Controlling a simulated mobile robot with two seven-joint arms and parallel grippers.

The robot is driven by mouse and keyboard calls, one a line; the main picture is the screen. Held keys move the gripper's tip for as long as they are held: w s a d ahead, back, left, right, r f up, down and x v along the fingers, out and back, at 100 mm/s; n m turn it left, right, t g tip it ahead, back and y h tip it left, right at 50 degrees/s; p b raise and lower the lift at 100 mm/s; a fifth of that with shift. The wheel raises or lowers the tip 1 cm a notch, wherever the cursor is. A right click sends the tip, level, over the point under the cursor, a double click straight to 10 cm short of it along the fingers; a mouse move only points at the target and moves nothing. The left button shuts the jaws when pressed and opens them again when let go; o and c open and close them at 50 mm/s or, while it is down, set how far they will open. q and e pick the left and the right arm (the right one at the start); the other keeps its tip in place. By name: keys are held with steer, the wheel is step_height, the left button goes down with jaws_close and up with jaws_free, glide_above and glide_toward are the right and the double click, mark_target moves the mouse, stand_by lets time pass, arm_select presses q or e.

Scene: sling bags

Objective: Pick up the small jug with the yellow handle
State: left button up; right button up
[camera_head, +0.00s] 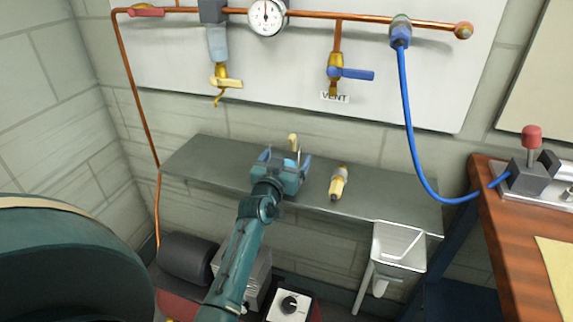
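A small pale-yellow curved piece (293,142), seemingly the jug's handle, stands up from the grey shelf just beyond my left gripper. The jug's body is mostly hidden behind the gripper, so its shape is unclear. My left gripper (285,157) is over the shelf, its arm reaching up from the bottom left. Its fingers look spread apart, with the yellow piece showing between and beyond them. I cannot tell whether they touch the jug. My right gripper is out of view.
A yellow fitting with a grey band (339,182) lies on the grey shelf (215,160) to the right. Copper pipes, valves and a gauge (267,17) are above. A wooden table (510,250) stands at right.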

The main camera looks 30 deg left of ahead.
arm_select(q)
steer(key=shift+w, duration=0.1)
steer(key=shift+c, duration=0.4)
steer(key=c, duration=1)
steer(key=shift+r, duration=0.2)
